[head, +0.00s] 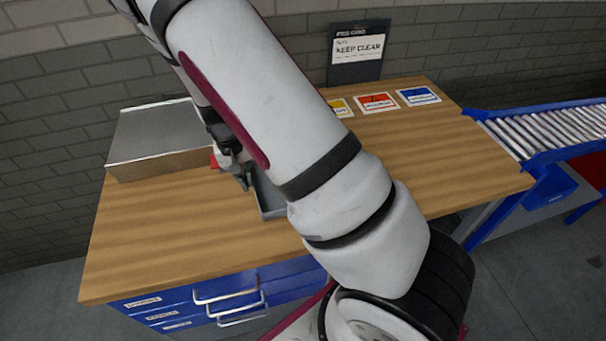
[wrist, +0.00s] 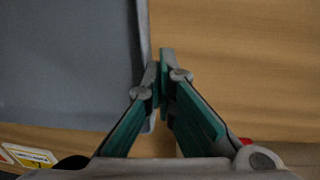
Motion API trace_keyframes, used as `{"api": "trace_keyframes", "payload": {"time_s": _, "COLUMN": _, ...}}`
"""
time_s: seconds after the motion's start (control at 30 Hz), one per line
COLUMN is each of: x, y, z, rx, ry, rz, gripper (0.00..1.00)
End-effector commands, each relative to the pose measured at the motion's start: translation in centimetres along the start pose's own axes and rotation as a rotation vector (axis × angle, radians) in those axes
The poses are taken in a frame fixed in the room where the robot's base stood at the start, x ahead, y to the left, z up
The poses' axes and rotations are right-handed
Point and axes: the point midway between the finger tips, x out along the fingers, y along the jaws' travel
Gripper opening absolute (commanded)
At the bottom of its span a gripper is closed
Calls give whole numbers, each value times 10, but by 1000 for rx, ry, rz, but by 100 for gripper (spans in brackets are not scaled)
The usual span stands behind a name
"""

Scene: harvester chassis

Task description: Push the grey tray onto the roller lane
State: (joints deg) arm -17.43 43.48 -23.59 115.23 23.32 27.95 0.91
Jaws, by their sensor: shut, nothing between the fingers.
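The grey tray (head: 268,199) lies on the wooden bench, and my arm hides most of it in the head view. In the wrist view the tray (wrist: 70,65) fills the upper left, with its raised rim running up beside my fingers. My gripper (head: 246,183) is shut and empty at the tray's left end in the head view. In the wrist view the fingertips (wrist: 164,62) are close against the outside of the rim; I cannot tell if they touch. The roller lane (head: 555,129) has a blue frame and stands at the bench's right end.
The wooden bench top (head: 180,225) is clear at the front left. A metal-topped box (head: 155,140) stands at the back left. Coloured cards (head: 377,102) lie along the back, before a "KEEP CLEAR" sign (head: 358,52). A small red thing (head: 214,160) shows beside my gripper.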

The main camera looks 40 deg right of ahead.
Motion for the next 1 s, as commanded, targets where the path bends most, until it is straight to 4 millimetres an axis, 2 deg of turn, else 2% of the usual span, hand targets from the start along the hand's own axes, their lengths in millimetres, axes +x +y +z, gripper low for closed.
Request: {"api": "trace_keyframes", "payload": {"time_s": 1.0, "x": 13, "y": 93, "z": 0, "rx": 4, "ry": -1, "rz": 1, "gripper": 0}}
